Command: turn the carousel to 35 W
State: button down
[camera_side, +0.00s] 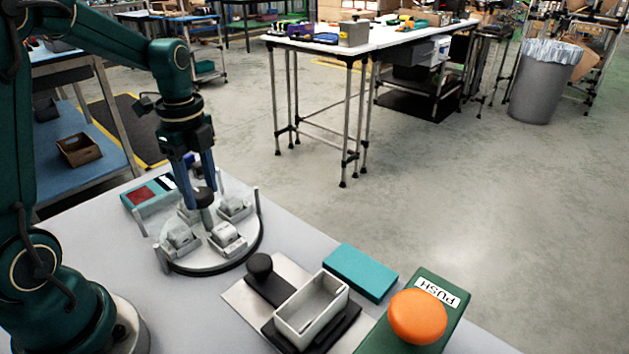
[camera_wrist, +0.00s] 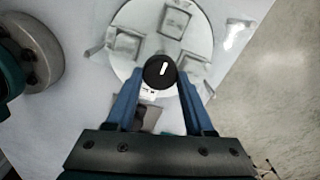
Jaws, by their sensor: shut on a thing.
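The carousel (camera_side: 196,262) is a round pale disc with a dark edge on the grey table, bearing several small square trays and upright pegs at its rim. The wrist view also shows the carousel (camera_wrist: 137,22) from above. A round black knob (camera_wrist: 160,70) with a white pointer mark stands at its middle; the mark points almost straight up in the wrist view. My gripper (camera_side: 203,190) points down over the carousel's centre, its blue fingers shut on the knob, one on each side. Fingers and arm hide part of the carousel. I cannot read a 35 W label.
A teal box with a dark red panel (camera_side: 141,196) stands behind the carousel. In front are a plate with a black knob (camera_side: 260,266), an open pale box (camera_side: 311,309), a teal block (camera_side: 360,272) and an orange push button (camera_side: 417,315). Bare table lies left of the plate.

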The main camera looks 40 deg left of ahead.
jog(key=shift+c, duration=1.4)
grip_release()
jog(key=shift+r, duration=2.65)
jog(key=shift+w+d+r, duration=0.1)
jog(key=shift+d+r, duration=0.15)
jog(key=s+d+r+n+t, duration=0.1)
jog(key=s+d+n+t, duration=0.4)
jog(key=s+d+n, duration=0.4)
jog(key=d+n, duration=0.2)
jog(key=n, duration=0.4)
jog(key=shift+s+d+t, duration=0.25)
jog(key=shift+d+t, duration=0.05)
jog(key=shift+d, duration=0.05)
